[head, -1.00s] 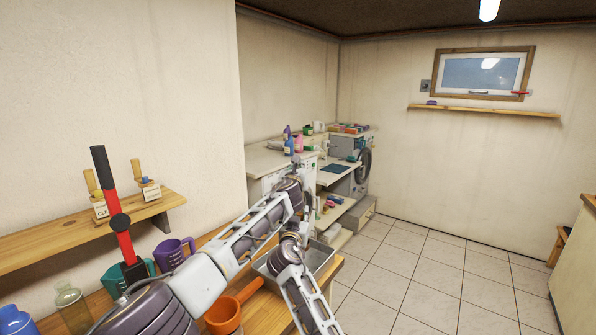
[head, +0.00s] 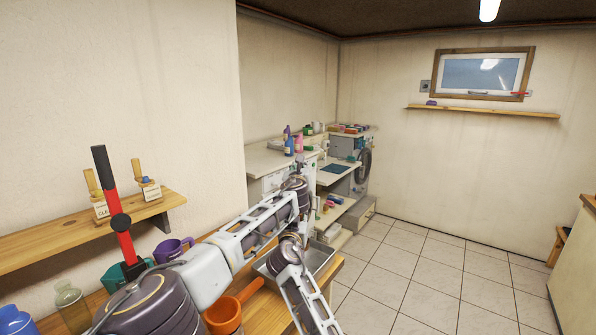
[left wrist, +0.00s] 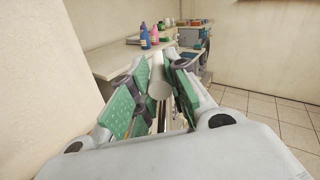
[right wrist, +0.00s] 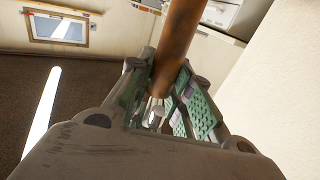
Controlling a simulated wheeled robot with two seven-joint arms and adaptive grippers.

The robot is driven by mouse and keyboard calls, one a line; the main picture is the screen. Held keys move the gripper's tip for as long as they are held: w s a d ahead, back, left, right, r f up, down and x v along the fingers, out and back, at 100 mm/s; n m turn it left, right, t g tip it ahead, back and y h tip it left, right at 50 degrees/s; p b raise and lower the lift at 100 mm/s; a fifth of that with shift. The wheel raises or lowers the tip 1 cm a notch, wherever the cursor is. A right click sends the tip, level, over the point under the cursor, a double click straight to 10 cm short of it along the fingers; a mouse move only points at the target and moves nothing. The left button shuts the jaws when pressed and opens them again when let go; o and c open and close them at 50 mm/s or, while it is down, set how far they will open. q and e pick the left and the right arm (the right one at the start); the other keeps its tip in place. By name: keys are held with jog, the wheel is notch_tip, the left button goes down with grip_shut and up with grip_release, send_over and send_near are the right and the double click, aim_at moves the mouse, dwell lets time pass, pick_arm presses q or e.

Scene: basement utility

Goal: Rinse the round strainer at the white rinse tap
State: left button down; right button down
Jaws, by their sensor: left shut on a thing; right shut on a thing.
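My left gripper (left wrist: 158,95) shows in the left wrist view. Its green pads are shut around a white rounded cylinder (left wrist: 159,84), which may be part of the white rinse tap; I cannot tell. My right gripper (right wrist: 162,100) shows in the right wrist view, shut on a thick brown rod (right wrist: 183,35) that runs out of the top of the picture. The rod could be the strainer's handle, but no strainer bowl shows.
A metal tray (head: 322,258) and an orange handled vessel (head: 224,315) are on the wooden counter at lower left, near my arm. A purple jug (head: 174,248) and a teal jug (head: 115,278) stand behind. Bottles (head: 289,146) stand on the far worktop. The tiled floor (head: 430,270) is clear.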

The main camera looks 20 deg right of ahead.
pick_arm(q)
jog(key=shift+s+d+f+y, duration=0.2)
jog(key=shift+d+f+y, duration=0.1)
jog(key=shift+d, duration=0.1)
dwell(0.4)
jog(key=c, duration=1.4)
grip_release()
jog(key=shift+o, duration=0.4)
jog(key=shift+s+a+r+n, duration=0.1)
jog(key=shift+a+r+n, duration=0.1)
jog(key=shift+a+n, duration=0.1)
jog(key=shift+s+a, duration=0.25)
jog(key=shift+s, duration=0.45)
jog(key=shift+s+a, duration=0.25)
jog(key=shift+s, duration=0.45)
jog(key=v, duration=0.8)
jog(key=shift+s, duration=0.25)
jog(key=shift+f, duration=0.1)
jog(key=shift+c, duration=0.2)
